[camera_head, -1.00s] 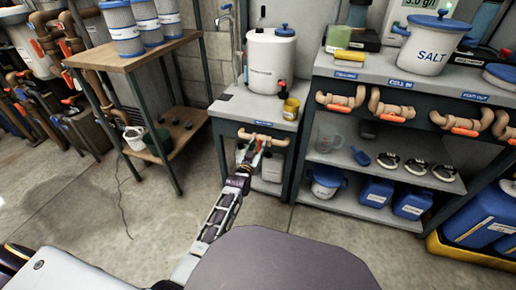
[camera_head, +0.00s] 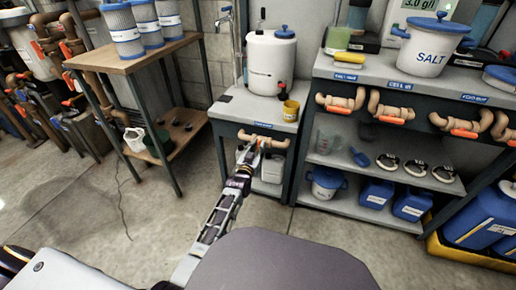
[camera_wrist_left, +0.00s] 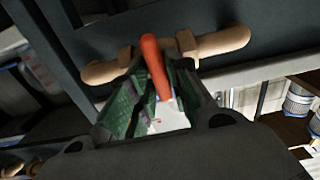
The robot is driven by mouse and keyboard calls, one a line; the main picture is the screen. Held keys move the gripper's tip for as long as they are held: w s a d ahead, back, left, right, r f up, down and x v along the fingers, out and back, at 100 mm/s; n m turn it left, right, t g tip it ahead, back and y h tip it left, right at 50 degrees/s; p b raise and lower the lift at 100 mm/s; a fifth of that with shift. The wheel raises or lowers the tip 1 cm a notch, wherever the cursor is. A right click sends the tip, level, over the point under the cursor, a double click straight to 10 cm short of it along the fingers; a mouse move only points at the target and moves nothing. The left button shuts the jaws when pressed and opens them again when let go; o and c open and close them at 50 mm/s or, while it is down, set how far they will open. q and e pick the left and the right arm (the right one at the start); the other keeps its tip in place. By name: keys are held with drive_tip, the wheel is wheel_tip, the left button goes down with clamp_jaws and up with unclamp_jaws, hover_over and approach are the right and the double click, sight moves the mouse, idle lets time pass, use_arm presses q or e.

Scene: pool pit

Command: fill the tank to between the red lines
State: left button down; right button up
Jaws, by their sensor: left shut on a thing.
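A white tank (camera_head: 270,58) with a blue lid stands on a small stand; I cannot make out red lines on it or its level. Under the stand's top runs a tan pipe valve (camera_head: 262,138), which also shows in the left wrist view (camera_wrist_left: 218,42). Its orange-red lever (camera_wrist_left: 153,62) points toward me, between the green-padded fingers. My left gripper (camera_head: 252,157) is at this valve, and in the left wrist view my left gripper (camera_wrist_left: 150,98) is shut on the lever. My right gripper is out of view.
A yellow cup (camera_head: 290,110) stands beside the tank. The bench at right (camera_head: 365,72) carries a salt crock (camera_head: 428,50) and several similar valves along its front. A wooden table (camera_head: 135,62) with filter cartridges stands at left. Open floor lies between it and the stand.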

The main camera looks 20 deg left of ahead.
use_arm(q)
drive_tip(key=shift+a+r+n+p, duration=0.1)
drive_tip(key=shift+n+p, duration=0.9)
drive_tip(key=shift+n, duration=0.1)
drive_tip(key=shift+n+p, duration=0.55)
drive_tip(key=shift+n, duration=0.35)
drive_tip(key=shift+a+n+p, duration=0.15)
drive_tip(key=shift+n+p, duration=0.25)
drive_tip(key=shift+n, duration=0.7)
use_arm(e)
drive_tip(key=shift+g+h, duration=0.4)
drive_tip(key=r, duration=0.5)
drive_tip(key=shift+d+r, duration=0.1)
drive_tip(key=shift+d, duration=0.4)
use_arm(q)
drive_tip(key=c, duration=1.4)
unclamp_jaws()
drive_tip(key=shift+c, duration=0.2)
